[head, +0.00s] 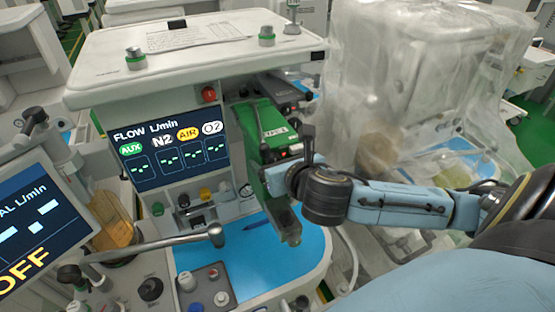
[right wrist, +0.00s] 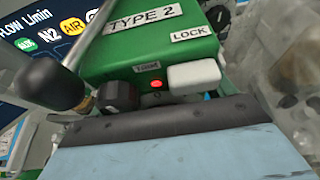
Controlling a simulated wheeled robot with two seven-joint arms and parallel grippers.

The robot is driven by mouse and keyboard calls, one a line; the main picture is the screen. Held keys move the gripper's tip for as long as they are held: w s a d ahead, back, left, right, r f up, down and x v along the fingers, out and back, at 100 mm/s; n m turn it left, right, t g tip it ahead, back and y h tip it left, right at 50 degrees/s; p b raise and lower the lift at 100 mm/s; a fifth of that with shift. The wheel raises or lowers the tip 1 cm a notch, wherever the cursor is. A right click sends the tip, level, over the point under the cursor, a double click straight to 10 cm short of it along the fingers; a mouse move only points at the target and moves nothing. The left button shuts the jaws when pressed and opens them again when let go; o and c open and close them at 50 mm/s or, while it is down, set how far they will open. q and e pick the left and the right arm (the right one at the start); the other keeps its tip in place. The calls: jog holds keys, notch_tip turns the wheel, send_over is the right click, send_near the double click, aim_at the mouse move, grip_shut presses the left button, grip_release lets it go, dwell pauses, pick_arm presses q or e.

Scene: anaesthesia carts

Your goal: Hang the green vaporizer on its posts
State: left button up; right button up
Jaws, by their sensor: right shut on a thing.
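The green vaporizer (head: 262,125) is upright, slightly tilted in the picture, just right of the flow screen on the cart. In the right wrist view the vaporizer (right wrist: 130,50) fills the upper middle, with "TYPE 2" and "LOCK" labels, a red light, a white block and a black knob. My right gripper (head: 278,178) is shut on the vaporizer, reaching in from the right; its fingertips are mostly hidden. The posts are hidden behind the vaporizer, so I cannot tell whether it touches them. My left gripper is not in view.
The flow screen (head: 172,150) is close on the vaporizer's left. A dark unit (head: 288,92) sits behind its upper right. A blue work surface (head: 245,262) lies below. A plastic-covered machine (head: 415,75) stands to the right, and a metal bar (head: 165,243) crosses the lower left.

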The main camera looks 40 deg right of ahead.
jog(key=w+d, duration=0.2)
jog(key=w, duration=0.8)
jog(key=w+d, duration=0.2)
jog(key=w, duration=0.7)
jog(key=shift+w+d+r, duration=0.15)
jog(key=shift+w+d, duration=0.2)
dwell(0.5)
dwell(1.6)
jog(key=shift+f+b, duration=0.55)
jog(key=shift+f, duration=0.7)
jog(key=o, duration=1.7)
jog(key=shift+s, duration=0.1)
jog(key=shift+o, duration=0.6)
jog(key=shift+s, duration=0.1)
jog(key=b+v, duration=0.1)
jog(key=v, duration=1.2)
jog(key=shift+s+f, duration=0.1)
jog(key=shift+s, duration=0.1)
